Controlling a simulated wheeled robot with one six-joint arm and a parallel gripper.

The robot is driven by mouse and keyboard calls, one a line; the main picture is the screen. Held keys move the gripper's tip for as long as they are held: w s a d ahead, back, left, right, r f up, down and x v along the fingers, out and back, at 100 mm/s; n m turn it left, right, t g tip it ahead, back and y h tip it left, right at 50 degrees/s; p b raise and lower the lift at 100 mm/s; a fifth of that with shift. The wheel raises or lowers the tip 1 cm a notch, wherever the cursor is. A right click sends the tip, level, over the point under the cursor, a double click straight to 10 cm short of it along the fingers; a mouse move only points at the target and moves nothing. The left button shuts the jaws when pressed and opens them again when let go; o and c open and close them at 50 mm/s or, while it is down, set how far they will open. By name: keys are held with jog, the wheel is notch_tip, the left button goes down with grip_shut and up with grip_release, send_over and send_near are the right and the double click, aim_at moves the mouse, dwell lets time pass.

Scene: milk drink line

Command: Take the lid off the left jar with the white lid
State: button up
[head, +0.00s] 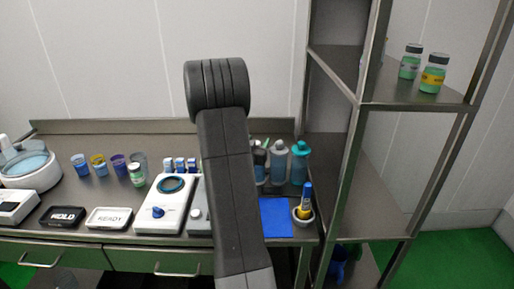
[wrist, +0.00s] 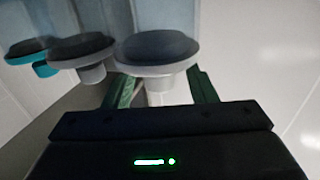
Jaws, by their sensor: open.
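On the upper shelf at the right stand two jars with greenish contents, the left jar (head: 409,68) and the right jar (head: 432,78), which has a yellow label. Their lids look greyish and are on. Another small green jar with a pale lid (head: 137,176) stands on the bench. My gripper (wrist: 162,90) shows in the wrist view, its green fingers apart. Between them is the pale stem of a grey disc-topped thing (wrist: 156,48); I cannot tell whether they touch it. My arm hides the gripper in the head view.
Two more disc-topped things, grey (wrist: 82,47) and teal (wrist: 42,69), stand left in the wrist view.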

grip_shut()
jog(key=shift+r, duration=0.1)
